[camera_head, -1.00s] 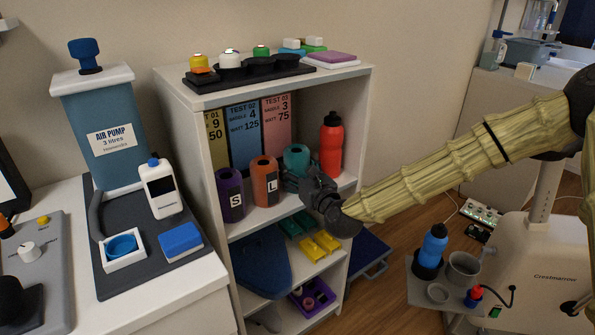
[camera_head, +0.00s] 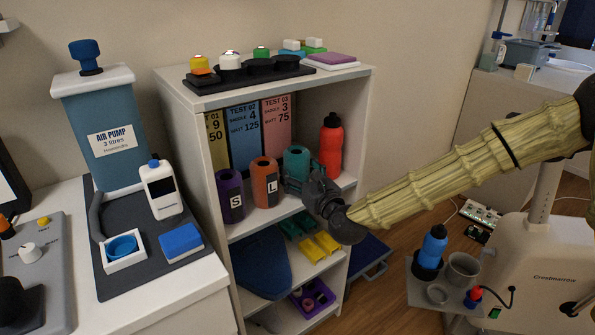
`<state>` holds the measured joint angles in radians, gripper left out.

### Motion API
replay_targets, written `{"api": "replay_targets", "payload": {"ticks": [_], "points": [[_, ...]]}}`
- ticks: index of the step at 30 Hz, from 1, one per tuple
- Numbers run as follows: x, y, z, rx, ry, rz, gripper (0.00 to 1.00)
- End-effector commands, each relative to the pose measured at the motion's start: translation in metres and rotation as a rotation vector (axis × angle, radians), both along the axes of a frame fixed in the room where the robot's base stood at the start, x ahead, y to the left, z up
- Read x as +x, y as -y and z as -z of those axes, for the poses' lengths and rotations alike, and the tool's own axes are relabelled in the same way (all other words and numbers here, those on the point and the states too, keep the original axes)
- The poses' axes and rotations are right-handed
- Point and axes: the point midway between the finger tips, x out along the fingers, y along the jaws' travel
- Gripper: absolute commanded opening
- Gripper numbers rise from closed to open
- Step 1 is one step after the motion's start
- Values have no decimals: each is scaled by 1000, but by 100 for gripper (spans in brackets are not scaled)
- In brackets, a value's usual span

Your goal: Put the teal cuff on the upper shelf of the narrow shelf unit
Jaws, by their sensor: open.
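The teal cuff (camera_head: 297,158) stands upright on the upper shelf (camera_head: 241,229) of the narrow shelf unit (camera_head: 189,108), between the orange cuff (camera_head: 265,183) and the red bottle (camera_head: 331,146). My gripper (camera_head: 296,186) is open, just in front of the cuff's lower part, and hides some of it. I cannot tell whether the fingers touch the cuff.
A purple cuff (camera_head: 230,196) marked S stands left of the orange one. Test cards (camera_head: 243,137) lean at the back. Yellow blocks (camera_head: 320,246) and a blue item (camera_head: 262,262) lie on the shelf below. The floor (camera_head: 400,265) right of the unit looks partly clear.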

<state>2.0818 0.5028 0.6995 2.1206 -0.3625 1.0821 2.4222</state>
Motion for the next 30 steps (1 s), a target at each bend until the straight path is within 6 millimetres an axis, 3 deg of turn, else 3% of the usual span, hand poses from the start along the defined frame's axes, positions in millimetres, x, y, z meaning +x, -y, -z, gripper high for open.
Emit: {"api": "replay_targets", "payload": {"ticks": [18,30], "points": [[-80,41,0,1,0,0,72],[-91,47,0,0,0,0,72]]}}
